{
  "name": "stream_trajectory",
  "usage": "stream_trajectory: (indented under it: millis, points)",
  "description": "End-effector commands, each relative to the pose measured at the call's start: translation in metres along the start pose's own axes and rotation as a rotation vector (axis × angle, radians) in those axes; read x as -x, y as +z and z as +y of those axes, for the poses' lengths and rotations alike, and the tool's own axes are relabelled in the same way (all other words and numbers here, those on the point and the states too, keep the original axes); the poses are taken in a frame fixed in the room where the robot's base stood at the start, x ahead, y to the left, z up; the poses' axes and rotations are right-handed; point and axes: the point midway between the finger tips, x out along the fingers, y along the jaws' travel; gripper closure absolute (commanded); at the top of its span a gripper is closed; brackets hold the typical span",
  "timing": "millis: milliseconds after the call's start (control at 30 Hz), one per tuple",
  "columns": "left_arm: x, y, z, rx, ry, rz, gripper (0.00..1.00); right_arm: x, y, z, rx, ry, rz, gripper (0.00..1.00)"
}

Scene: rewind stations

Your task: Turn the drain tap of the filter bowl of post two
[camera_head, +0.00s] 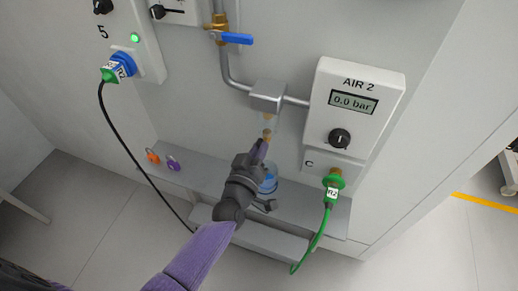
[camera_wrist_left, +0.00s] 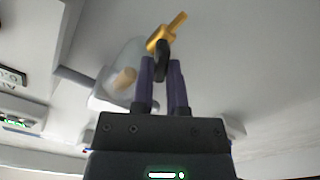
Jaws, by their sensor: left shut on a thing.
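The clear filter bowl (camera_head: 271,121) hangs under a grey metal block (camera_head: 267,97) on the pipe, left of the AIR 2 panel (camera_head: 365,85). It shows as a translucent cup in the wrist view (camera_wrist_left: 118,62). The brass drain tap (camera_wrist_left: 165,36) is at the bowl's bottom, with a dark lever (camera_wrist_left: 162,64). My left gripper (camera_head: 262,145) reaches up from below to the tap. In the wrist view its purple fingers (camera_wrist_left: 162,75) are shut on the dark lever. The fingers hide part of the lever. My right gripper is not in view.
A blue container (camera_head: 269,181) stands under the bowl, partly behind my wrist. The AIR 2 display reads 0.0 bar. A blue-handled valve (camera_head: 236,38) is above. Orange (camera_head: 152,156) and purple (camera_head: 173,163) padlocks lie on the shelf. A green hose (camera_head: 318,238) and a black cable (camera_head: 138,162) hang either side.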

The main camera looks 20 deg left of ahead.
Motion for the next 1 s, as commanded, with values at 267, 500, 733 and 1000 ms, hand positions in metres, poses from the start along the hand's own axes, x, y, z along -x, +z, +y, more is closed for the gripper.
stream_trajectory:
  millis: [267,500,733,1000]
  points:
    - [0.0,0.001,-0.001,0.258,0.0,-0.002,1.0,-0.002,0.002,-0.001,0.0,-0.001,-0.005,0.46]
    - [0.0,0.002,-0.002,0.487,-0.001,-0.003,1.0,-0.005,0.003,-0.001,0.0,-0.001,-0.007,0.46]
    - [0.0,0.003,-0.003,0.694,-0.001,-0.003,1.0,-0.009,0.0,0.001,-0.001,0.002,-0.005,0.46]
    - [0.001,0.003,-0.004,0.884,-0.002,-0.004,1.0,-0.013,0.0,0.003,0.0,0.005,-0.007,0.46]
